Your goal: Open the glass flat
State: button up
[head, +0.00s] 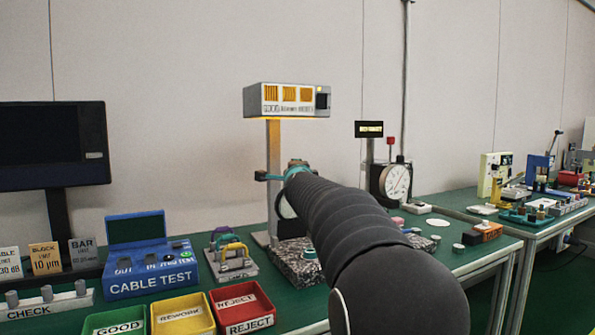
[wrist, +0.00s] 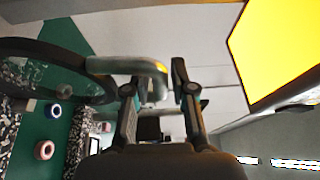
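In the wrist view the round, dark-rimmed glass flat (wrist: 50,78) is at the left, cut by the frame edge. A grey bent handle (wrist: 125,65) with a yellow mark reaches from its rim towards my gripper (wrist: 163,88). My two fingers stand apart, with the handle's bent end appearing between them; I cannot tell whether either finger touches it. In the head view my gripper (head: 294,170) is by the lamp post, partly hidden by my arm. Part of a dark ring, likely the flat's rim (head: 282,206), shows just below it.
A lamp box (head: 284,101) hangs above my gripper; its yellow lit panel (wrist: 283,50) is close in the wrist view. A dial gauge (head: 396,182) stands to the right. A blue cable tester (head: 150,268) and red (head: 242,306), yellow (head: 183,314) and green bins are at left.

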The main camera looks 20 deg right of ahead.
jog(key=v, duration=1.2)
jog(key=shift+d+r, duration=0.1)
jog(key=s+a+f+n+g+y, duration=0.6)
jog(key=s+a+f+n, duration=0.7)
jog(key=s+f, duration=0.25)
jog(key=s+f+n+g, duration=0.3)
jog(key=s+f, duration=0.4)
jog(key=s, duration=0.3)
jog(key=s+a+f+n+g, duration=0.1)
jog(key=s+f+n+g, duration=0.2)
jog(key=s+f+n, duration=0.2)
jog(key=s+f, duration=0.3)
jog(key=s, duration=0.2)
jog(key=shift+s+a+n, duration=0.25)
jog(key=shift+a+n, duration=0.05)
jog(key=shift+n, duration=0.1)
